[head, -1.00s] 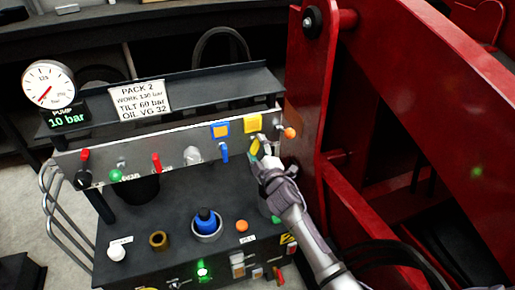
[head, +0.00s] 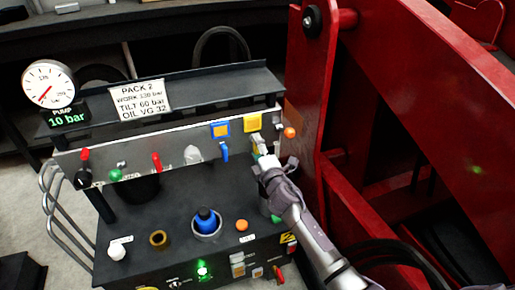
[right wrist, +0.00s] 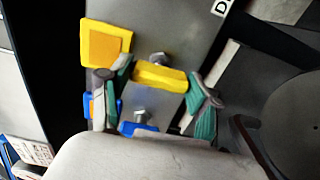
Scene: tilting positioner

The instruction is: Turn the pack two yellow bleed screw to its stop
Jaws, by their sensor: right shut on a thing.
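The yellow bleed screw (right wrist: 160,77) has a yellow bar handle on a metal stem in the grey panel, seen in the right wrist view. My right gripper (right wrist: 163,88) has its teal-padded fingers at the two ends of this bar and is shut on it. In the head view my right gripper (head: 260,146) is at the panel below the yellow square plate (head: 253,122), and its fingers mostly hide the screw. The pack two sign (head: 140,99) stands behind the panel. My left gripper is not in view.
A blue handle (head: 225,152) under a blue square plate (head: 220,130) is close to the left of my right gripper. An orange knob (head: 290,132) is just right. The red steel frame (head: 315,110) stands close on the right. The pump gauge (head: 48,84) has a display reading 10 bar.

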